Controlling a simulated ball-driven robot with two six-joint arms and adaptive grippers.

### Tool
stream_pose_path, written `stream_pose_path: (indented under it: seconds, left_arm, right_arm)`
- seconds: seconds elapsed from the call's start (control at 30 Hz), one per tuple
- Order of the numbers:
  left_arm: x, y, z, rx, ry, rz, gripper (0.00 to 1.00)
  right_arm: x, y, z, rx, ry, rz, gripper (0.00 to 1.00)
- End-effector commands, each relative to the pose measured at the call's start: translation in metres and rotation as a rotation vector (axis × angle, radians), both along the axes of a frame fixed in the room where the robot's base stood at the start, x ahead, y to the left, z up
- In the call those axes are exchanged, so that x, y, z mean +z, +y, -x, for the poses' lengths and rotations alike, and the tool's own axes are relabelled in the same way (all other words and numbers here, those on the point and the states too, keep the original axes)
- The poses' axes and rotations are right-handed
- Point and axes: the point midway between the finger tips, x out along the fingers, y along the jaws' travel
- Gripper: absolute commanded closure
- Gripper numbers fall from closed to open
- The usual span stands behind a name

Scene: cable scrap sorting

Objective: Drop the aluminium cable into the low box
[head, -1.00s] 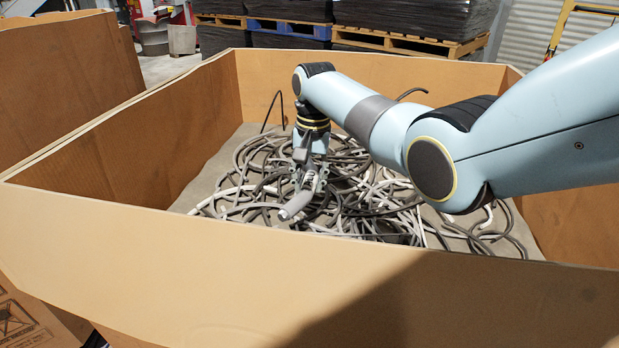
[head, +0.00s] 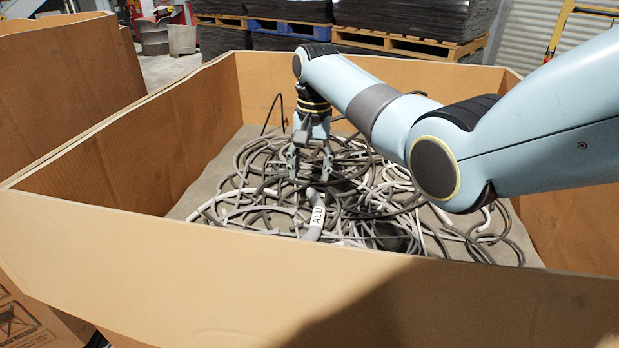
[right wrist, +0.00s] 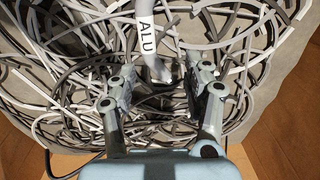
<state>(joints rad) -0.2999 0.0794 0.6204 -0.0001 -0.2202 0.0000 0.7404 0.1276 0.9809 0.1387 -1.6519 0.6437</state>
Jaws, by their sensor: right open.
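The aluminium cable (head: 315,217) is a thick, short grey piece with a white "ALU" label. It is over the cable heap inside the low cardboard box (head: 250,262), nearer its front wall. I cannot tell whether it touches the heap. It also shows in the right wrist view (right wrist: 150,45), top centre, with its lower end close to the fingertips. My right gripper (head: 311,177) points down inside the box, behind and above the cable. Its two fingers (right wrist: 157,92) are spread, with nothing held between them. My left gripper is out of view.
A tangled heap of grey and black cables (head: 255,190) covers most of the box floor. Cardboard walls surround it. Another cardboard box (head: 65,80) stands at the left. Pallets with dark stacks (head: 410,25) are behind.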

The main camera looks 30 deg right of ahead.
Motion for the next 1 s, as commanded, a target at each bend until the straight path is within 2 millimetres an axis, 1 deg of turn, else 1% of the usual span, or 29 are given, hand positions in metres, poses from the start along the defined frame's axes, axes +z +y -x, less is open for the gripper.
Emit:
stream_pose_path:
  seconds: [0.03, 0.2, 0.3, 0.4, 0.53, 1.0]
  left_arm:
    - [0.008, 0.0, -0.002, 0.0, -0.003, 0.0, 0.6]
    - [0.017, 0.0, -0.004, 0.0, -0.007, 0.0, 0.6]
    - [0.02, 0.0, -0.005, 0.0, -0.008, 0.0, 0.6]
    - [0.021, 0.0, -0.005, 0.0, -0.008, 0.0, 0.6]
    - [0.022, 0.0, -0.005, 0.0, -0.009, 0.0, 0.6]
    - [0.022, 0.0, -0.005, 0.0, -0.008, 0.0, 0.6]
  right_arm:
    - [0.018, -0.001, -0.001, 0.0, -0.005, 0.0, 0.49]
    - [0.055, -0.002, 0.001, 0.0, -0.004, 0.001, 0.49]
    - [0.07, -0.003, 0.001, 0.0, -0.003, 0.001, 0.49]
    - [0.08, -0.003, 0.002, -0.001, -0.002, 0.001, 0.49]
    - [0.085, -0.003, 0.003, -0.001, 0.0, 0.0, 0.49]
    - [0.084, -0.003, 0.003, -0.001, 0.0, 0.0, 0.49]
